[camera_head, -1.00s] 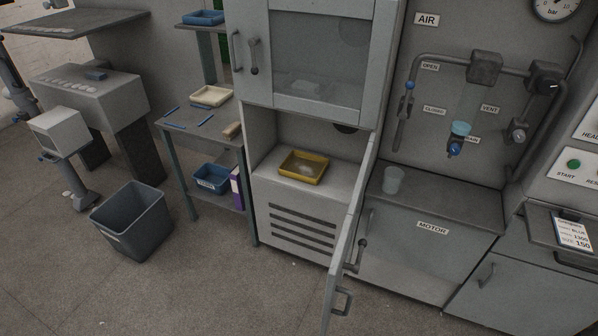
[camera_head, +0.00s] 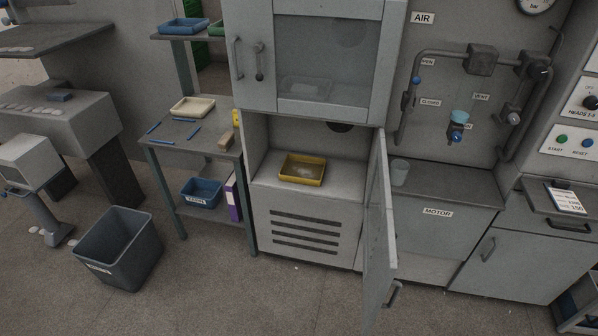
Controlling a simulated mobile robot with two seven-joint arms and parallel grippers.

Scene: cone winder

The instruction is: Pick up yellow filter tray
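The yellow filter tray (camera_head: 302,170) sits on the grey ledge inside the open lower compartment of the cabinet (camera_head: 318,218). It is shallow and rectangular, with greyish material on its floor. The compartment's door (camera_head: 378,225) stands swung open to the right of the tray, with a handle low on its outer edge. Neither of my grippers shows in the head view.
A grey bin (camera_head: 119,248) stands on the floor at the left. A side table (camera_head: 180,135) holds a cream tray (camera_head: 192,107), with a blue tray (camera_head: 201,192) on its lower shelf. The floor before the cabinet is clear. The open door borders the compartment's right side.

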